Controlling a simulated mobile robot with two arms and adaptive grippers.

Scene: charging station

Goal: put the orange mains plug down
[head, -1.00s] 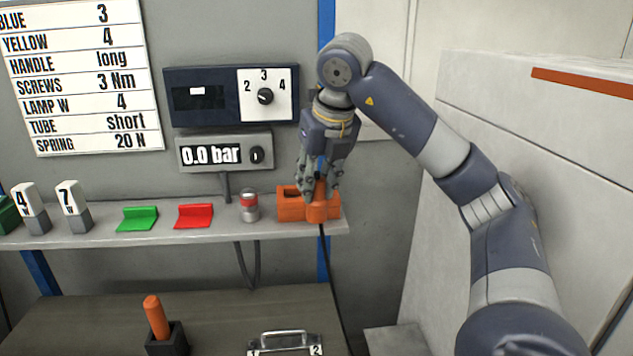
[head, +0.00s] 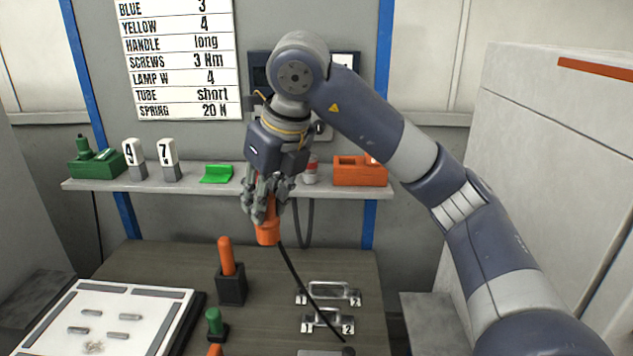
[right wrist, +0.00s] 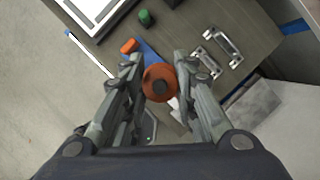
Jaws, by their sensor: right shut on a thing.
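My right gripper (head: 264,205) is shut on the orange mains plug (head: 268,236) and holds it in the air in front of the shelf, above the back of the workbench. The plug's black cable hangs down to the right toward the bench. In the right wrist view the plug (right wrist: 159,82) sits between the two fingers (right wrist: 158,88), seen end on. The orange holder (head: 347,178) stands on the right end of the shelf, apart from the plug. My left gripper is out of view.
The shelf (head: 325,192) also bears a green holder (head: 97,168), number tags and a green block (head: 216,174). On the workbench (head: 180,255) stand an orange handle in a black block (head: 231,285), a green-topped piece (head: 214,322), metal handles (head: 335,293) and a white board (head: 100,322).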

